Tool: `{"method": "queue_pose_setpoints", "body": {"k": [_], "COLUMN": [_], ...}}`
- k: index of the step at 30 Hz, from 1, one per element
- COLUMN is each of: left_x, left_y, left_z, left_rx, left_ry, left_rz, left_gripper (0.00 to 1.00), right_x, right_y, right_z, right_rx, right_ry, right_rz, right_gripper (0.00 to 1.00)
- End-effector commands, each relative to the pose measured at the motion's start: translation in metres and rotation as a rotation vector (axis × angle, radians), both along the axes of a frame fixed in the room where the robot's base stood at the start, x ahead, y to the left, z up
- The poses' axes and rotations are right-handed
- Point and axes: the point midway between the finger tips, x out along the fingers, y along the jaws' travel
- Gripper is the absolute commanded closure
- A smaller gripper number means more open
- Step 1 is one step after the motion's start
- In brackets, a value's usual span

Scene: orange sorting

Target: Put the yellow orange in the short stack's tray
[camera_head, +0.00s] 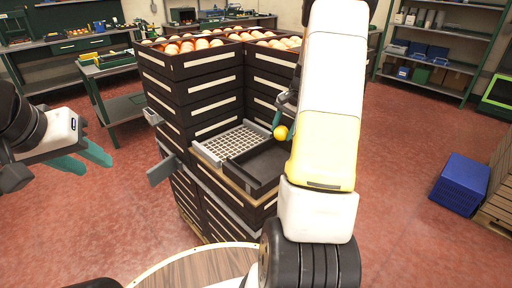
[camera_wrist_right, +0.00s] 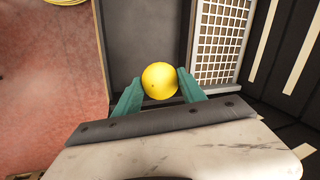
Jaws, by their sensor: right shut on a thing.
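The yellow orange (camera_head: 281,132) is between the teal fingers of my right gripper (camera_head: 278,124), above the short stack. In the right wrist view the orange (camera_wrist_right: 160,80) sits between both fingertips, with the dark tray behind it. The short stack's black tray (camera_head: 240,172) is open on top, beside a white grid (camera_head: 232,143); my right arm hides part of its right side. The tray floor (camera_wrist_right: 140,25) that shows looks bare. My left gripper (camera_head: 88,158) is empty at the left, its two fingers apart, away from the stack.
Tall stacks of dark crates (camera_head: 195,95) full of oranges stand behind and left of the short stack. A round wooden table top (camera_head: 190,270) is at the front. A blue crate (camera_head: 460,184) stands on the red floor at right. Shelves and benches line the back.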

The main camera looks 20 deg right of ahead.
Motion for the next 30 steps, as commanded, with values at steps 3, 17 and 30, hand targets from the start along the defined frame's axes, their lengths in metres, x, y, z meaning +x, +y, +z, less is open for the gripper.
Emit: {"method": "queue_pose_setpoints", "body": {"k": [3, 17, 30], "left_x": [0.000, 0.000, 0.000], "left_y": [0.000, 0.000, 0.000], "left_z": [0.000, 0.000, 0.000], "left_rx": [0.000, 0.000, 0.000], "left_ry": [-0.001, -0.001, -0.001], "left_rz": [0.000, 0.000, 0.000], "left_gripper": [0.64, 0.64, 0.64], "right_x": [-0.001, -0.001, 0.000], "right_y": [0.000, 0.001, 0.000], "right_z": [-0.011, -0.072, -0.100], "right_rx": [0.002, 0.002, 0.000], "right_ry": [0.003, 0.001, -0.001], "right_rz": [0.000, 0.001, 0.001], "right_gripper": [0.94, 0.94, 0.94]}}
